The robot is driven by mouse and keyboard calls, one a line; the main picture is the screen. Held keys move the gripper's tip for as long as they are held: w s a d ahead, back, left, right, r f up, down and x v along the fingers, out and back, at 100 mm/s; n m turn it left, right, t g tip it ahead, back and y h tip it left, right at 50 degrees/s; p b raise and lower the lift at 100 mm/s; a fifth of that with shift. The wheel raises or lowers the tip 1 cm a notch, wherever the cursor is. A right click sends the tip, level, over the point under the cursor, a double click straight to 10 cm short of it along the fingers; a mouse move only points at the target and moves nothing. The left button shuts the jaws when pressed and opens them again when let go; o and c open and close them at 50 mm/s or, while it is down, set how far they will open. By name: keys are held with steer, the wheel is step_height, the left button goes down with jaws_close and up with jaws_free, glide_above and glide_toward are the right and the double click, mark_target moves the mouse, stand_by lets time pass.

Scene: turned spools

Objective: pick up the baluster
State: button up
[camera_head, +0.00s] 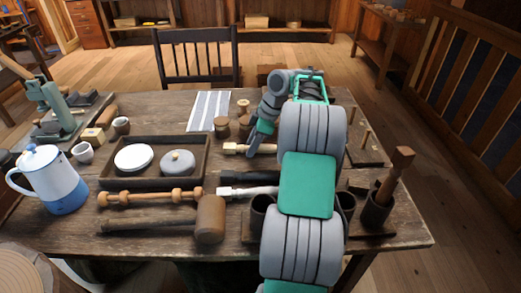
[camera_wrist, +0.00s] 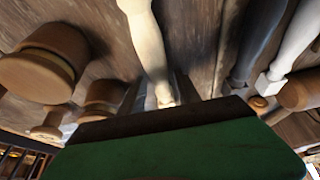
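A pale wooden baluster (camera_head: 236,148) lies on the table beside my gripper, its right part hidden by my arm in the head view. In the wrist view the pale baluster (camera_wrist: 146,38) runs down to my gripper (camera_wrist: 160,92), its narrow end between the two grey fingers. The fingers look apart, with a gap beside the wood; the tips are partly hidden by the green gripper body. A dark baluster (camera_head: 245,177) and a white one (camera_head: 240,191) lie nearer the front, and also show in the wrist view as dark (camera_wrist: 262,38) and white (camera_wrist: 297,40).
Round wooden pots (camera_head: 222,127) stand close behind the gripper. A tray (camera_head: 110,184) with two lidded rounds, a beaded spindle (camera_head: 150,197) and a mallet (camera_head: 210,220) lie left. Dark cups (camera_head: 376,209) stand right. A striped cloth (camera_head: 209,110) lies behind.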

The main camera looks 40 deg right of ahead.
jaws_close()
stand_by(0.5)
